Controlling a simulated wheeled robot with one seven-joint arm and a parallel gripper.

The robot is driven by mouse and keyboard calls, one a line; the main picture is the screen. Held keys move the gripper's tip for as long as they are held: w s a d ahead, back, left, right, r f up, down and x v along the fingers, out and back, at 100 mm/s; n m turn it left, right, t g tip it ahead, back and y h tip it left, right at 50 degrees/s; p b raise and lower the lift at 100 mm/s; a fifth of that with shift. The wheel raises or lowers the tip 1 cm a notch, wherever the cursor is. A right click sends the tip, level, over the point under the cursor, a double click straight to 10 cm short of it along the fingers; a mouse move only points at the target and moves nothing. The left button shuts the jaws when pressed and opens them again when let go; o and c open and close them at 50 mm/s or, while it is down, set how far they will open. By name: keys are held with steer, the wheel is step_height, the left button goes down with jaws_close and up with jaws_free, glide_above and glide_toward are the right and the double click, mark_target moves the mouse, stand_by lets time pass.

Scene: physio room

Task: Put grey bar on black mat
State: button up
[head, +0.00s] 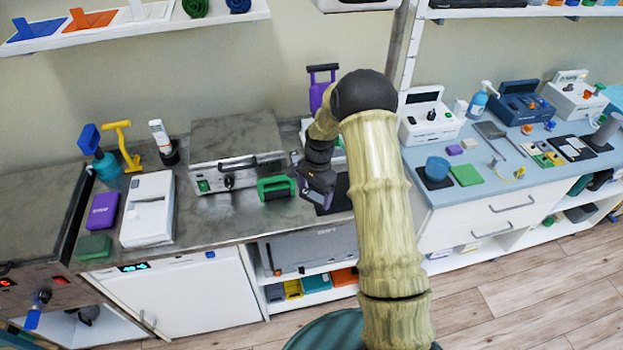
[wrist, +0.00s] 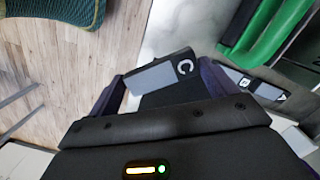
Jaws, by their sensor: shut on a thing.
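My gripper (head: 318,190) is low over the grey counter, right of the green-handled block. In the wrist view, its purple fingers (wrist: 162,82) are on either side of the grey bar (wrist: 155,76), shut on it. The bar has a dark end with a white C-shaped mark. The black mat (head: 341,188) lies on the counter beside and behind my gripper, partly hidden by my arm. I cannot tell whether the bar touches the mat. In the head view the bar is not clearly seen.
A green-handled block (head: 276,188) stands close left of my gripper; its green part (wrist: 265,30) shows in the wrist view. A metal hot-plate unit (head: 235,152) stands behind it. The counter's front edge is near. A blue table (head: 440,190) with several items is right.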

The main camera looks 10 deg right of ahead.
steer(key=s+n+h+p, duration=0.1)
steer(key=s+n+p, duration=0.6)
steer(key=s+n, duration=0.2)
steer(key=n, duration=0.2)
steer(key=shift+s+a+n+g, duration=0.2)
steer(key=shift+a+n+g, duration=0.1)
steer(key=shift+a+g, duration=0.1)
steer(key=shift+a, duration=0.15)
